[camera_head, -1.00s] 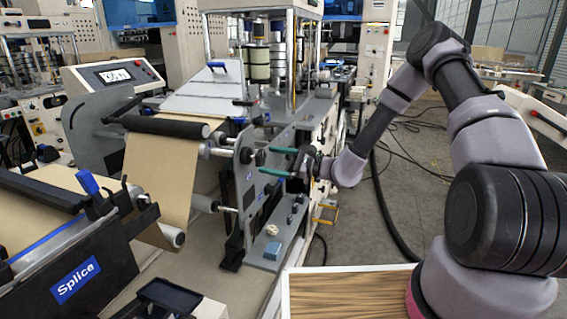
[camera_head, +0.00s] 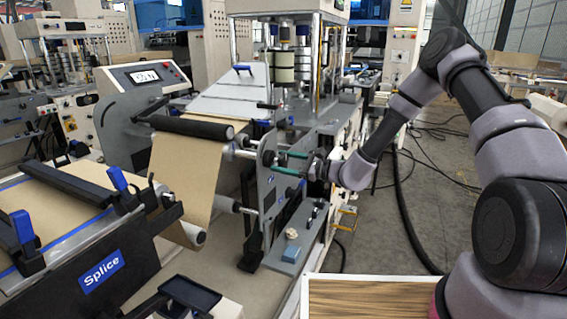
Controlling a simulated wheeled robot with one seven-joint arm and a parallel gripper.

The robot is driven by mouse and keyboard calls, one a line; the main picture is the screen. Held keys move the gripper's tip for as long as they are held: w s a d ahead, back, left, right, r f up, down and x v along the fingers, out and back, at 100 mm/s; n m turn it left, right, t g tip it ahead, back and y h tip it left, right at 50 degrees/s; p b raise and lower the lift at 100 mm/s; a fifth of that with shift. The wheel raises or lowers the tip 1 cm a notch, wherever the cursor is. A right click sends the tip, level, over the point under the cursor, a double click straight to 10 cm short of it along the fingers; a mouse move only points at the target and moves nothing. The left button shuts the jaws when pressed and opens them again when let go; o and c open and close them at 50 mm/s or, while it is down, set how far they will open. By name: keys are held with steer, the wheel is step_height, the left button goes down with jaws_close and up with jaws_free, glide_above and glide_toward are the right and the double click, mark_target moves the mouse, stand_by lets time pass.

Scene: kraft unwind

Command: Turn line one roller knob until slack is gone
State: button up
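The line one roller knob (camera_head: 268,157) looks like a small dark disc on the grey side plate (camera_head: 267,190) at the end of the roller shaft. My gripper (camera_head: 276,161) reaches in from the right with its two green fingers at the knob, one above and one below. The fingers stand apart with a narrow gap. I cannot tell whether they touch the knob, as it is small and partly covered. The brown kraft web (camera_head: 185,175) hangs from the black upper roller (camera_head: 192,126) down to a lower roller (camera_head: 190,233).
A splice table (camera_head: 85,265) with blue-handled clamps stands at the front left. A display console (camera_head: 146,77) is behind it. A wood-topped table (camera_head: 365,298) is at the front.

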steer(key=m, duration=0.9)
steer(key=shift+m, duration=0.3)
steer(key=o, duration=1.3)
steer(key=shift+d, duration=0.1)
steer(key=v, duration=0.6)
steer(key=shift+s+d, duration=0.15)
steer(key=shift+d, duration=0.25)
